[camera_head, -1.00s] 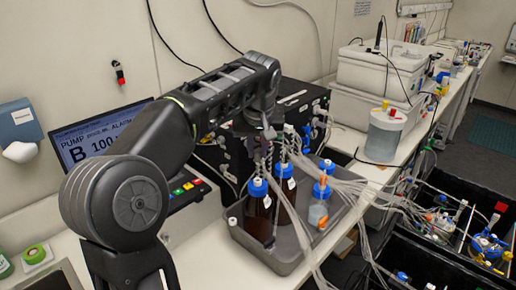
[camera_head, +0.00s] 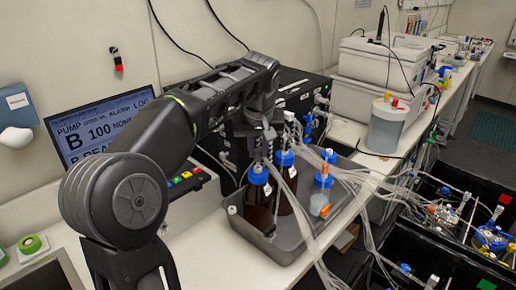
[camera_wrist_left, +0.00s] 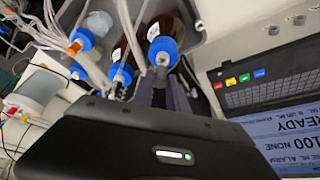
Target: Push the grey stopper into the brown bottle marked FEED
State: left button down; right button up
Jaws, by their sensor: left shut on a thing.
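Two brown bottles with blue caps stand in a grey tray (camera_head: 283,246): a front one (camera_head: 257,215) and one just behind it (camera_head: 284,203). Their tags are too small to read, so I cannot tell which is FEED. My left gripper (camera_head: 264,155) points down just above the front bottle's blue cap (camera_head: 258,175). In the left wrist view its fingers (camera_wrist_left: 164,92) are close together, with a small grey piece (camera_wrist_left: 163,60), seemingly the grey stopper, at their tips, over a blue cap (camera_wrist_left: 163,46). Whether it touches the bottle's mouth is unclear. My right gripper is not in view.
A smaller blue-capped bottle (camera_head: 319,203) stands in the tray's right part. Clear tubes (camera_head: 352,178) run over the tray's right rim. A pump screen (camera_head: 95,130) is at the left, and a grey-white container (camera_head: 388,127) stands farther back.

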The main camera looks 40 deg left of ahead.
pick_arm(q)
jog(key=shift+f+b, duration=0.9)
jog(key=shift+f, duration=0.25)
dwell(1.4)
jog(key=c, duration=1.2)
grip_release()
jog(key=shift+c, duration=0.2)
jog(key=shift+r, duration=0.3)
jog(key=p+v, duration=0.1)
jog(key=v, duration=0.6)
